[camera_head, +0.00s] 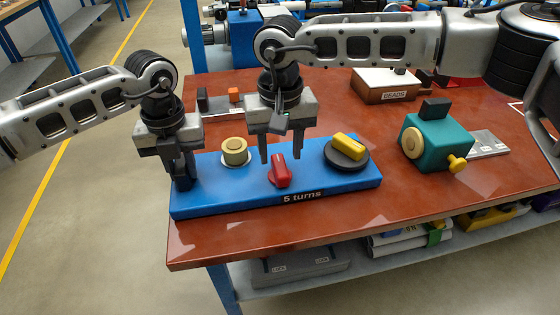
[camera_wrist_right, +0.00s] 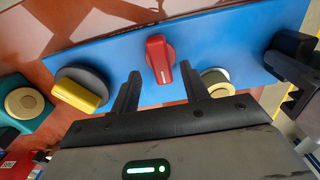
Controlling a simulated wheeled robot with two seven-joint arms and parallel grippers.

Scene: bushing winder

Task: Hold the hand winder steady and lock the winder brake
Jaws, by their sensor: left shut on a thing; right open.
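The hand winder is a blue base (camera_head: 225,197) labelled "5 turns", lying near the table's front edge. It carries a cream bushing (camera_head: 235,151), a red brake lever (camera_head: 279,171) and a yellow crank knob (camera_head: 348,146) on a black disc (camera_head: 345,160). My left gripper (camera_head: 183,172) is shut on a dark block at the base's left end; its fingers hide most of it. That black block (camera_wrist_right: 294,46) shows at the right in the wrist view. My right gripper (camera_head: 281,156) is open above the red lever, which stands just beyond its fingertips in the wrist view (camera_wrist_right: 160,58).
A teal machine (camera_head: 437,141) with a cream wheel and yellow knob stands to the right. The front strip of the red-brown table (camera_head: 400,203) is clear.

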